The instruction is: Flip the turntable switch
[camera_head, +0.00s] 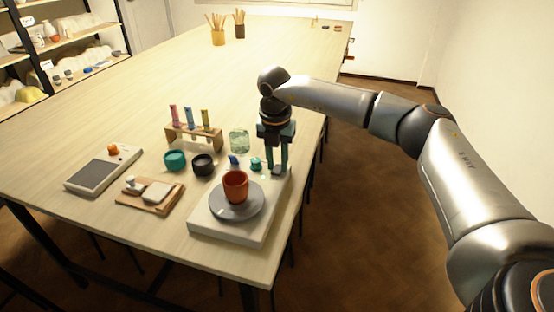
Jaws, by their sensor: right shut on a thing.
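The turntable has a white base (226,228) near the front right edge of the table, with a round grey wheel head (250,209) on top. An orange-brown cup (235,186) stands upright on the wheel head. My right gripper (277,168) reaches straight down over the back right corner of the base, its fingers shut on the small turntable switch there. The fingers hide most of the switch, so its position cannot be told. A blue knob (233,160) and a teal knob (256,163) show left of the fingers. My left gripper is out of view.
Left of the turntable are a black bowl (203,165), a teal bowl (175,161), a wooden board (134,202) and a scale-like device (103,169). A tube rack (194,137) and glass jar (239,140) stand behind. The table's far middle is clear.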

